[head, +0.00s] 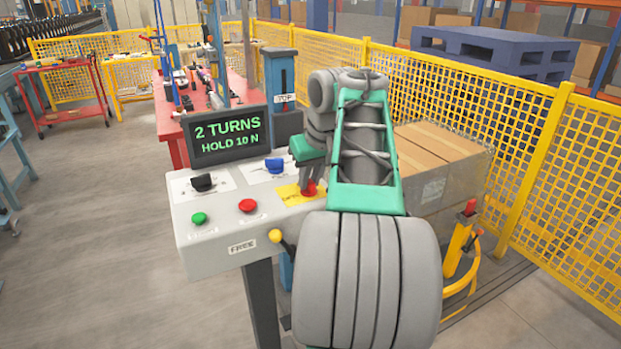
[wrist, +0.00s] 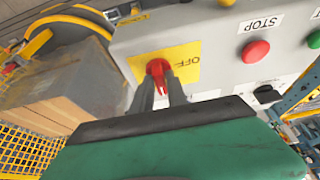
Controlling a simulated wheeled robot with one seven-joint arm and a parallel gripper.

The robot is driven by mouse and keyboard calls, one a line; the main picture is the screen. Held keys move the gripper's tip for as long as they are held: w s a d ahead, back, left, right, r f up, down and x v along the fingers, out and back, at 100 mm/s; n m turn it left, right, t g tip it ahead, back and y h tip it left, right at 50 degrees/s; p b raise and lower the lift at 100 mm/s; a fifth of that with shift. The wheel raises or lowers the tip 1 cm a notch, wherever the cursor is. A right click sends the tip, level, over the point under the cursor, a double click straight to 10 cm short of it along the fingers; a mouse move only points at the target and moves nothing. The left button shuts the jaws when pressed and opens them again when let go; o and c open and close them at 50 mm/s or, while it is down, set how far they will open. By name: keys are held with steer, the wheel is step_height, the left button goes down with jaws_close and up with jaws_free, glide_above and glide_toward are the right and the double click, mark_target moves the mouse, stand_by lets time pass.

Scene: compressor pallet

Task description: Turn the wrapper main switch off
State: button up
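The wrapper main switch is a red rotary knob (head: 309,187) on a yellow plate (head: 289,194) at the right end of the grey control panel (head: 222,250). In the wrist view the red knob (wrist: 157,67) sits on the yellow plate (wrist: 188,60), which bears the word OFF. My gripper (head: 311,180) is at the knob; its two grey fingers (wrist: 160,86) stand close on either side of the red handle. Whether they press on it cannot be told. The fingers partly hide the handle, so its angle is unclear.
A display (head: 227,134) reads "2 TURNS HOLD 10 N". Black (head: 204,182) and blue (head: 276,166) knobs, a green button (head: 199,218), a red button (head: 247,205) and a yellow-tipped lever (head: 276,236) are nearby. A wrapped carton load (head: 440,160) stands behind my arm.

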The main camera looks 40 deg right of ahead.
jaws_close()
